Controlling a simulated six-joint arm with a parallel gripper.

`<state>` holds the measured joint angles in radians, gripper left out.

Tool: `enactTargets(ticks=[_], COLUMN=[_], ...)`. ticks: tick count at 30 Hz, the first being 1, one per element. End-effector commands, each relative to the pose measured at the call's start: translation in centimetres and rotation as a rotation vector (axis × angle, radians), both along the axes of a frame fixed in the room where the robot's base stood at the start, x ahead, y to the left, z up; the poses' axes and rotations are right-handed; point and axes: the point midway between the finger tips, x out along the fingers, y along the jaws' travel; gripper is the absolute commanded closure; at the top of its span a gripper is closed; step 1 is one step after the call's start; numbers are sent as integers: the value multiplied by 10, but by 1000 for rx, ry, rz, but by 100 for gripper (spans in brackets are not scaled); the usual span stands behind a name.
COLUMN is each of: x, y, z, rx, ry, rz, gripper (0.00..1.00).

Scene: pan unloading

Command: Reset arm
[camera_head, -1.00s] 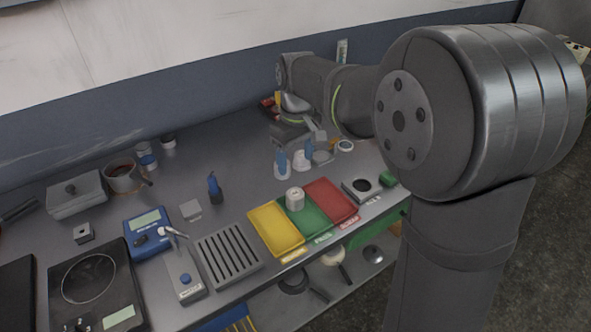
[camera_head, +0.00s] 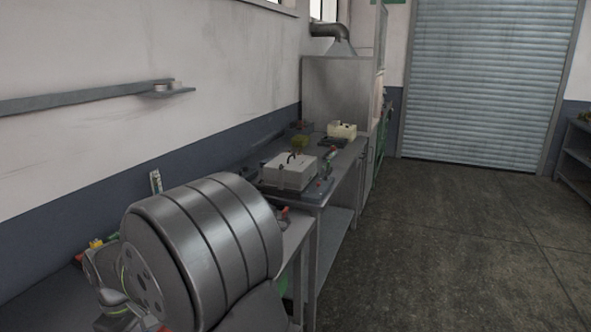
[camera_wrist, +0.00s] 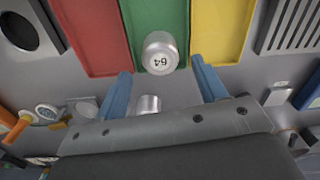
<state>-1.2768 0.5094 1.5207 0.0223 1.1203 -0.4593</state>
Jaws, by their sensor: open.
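My gripper (camera_wrist: 161,70) is open, with its two blue fingers apart and nothing held between them. In the wrist view a metal cylinder marked 64 (camera_wrist: 160,54) stands on the green tray (camera_wrist: 158,14), beyond the fingertips and apart from them. In the head view my arm fills the lower left and the fingers cannot be made out.
The red tray (camera_wrist: 88,35) and yellow tray (camera_wrist: 220,35) flank the green one. Smaller metal cylinders (camera_wrist: 147,106) show near the gripper's base. A slotted rack (camera_wrist: 290,25) lies at right. In the head view a white box (camera_head: 290,172) sits on a further bench; the floor (camera_head: 440,240) is clear.

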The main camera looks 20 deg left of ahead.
Motion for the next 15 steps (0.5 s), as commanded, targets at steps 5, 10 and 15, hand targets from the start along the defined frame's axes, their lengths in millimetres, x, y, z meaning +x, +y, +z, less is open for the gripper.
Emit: enactTargets(ticks=[5, 10, 15], x=[-1, -1, -1], y=[-1, 1, 0], z=[-37, -16, -2], rx=[-4, 3, 1], ry=[1, -1, 0], rz=[0, 0, 0], gripper=[35, 35, 35])
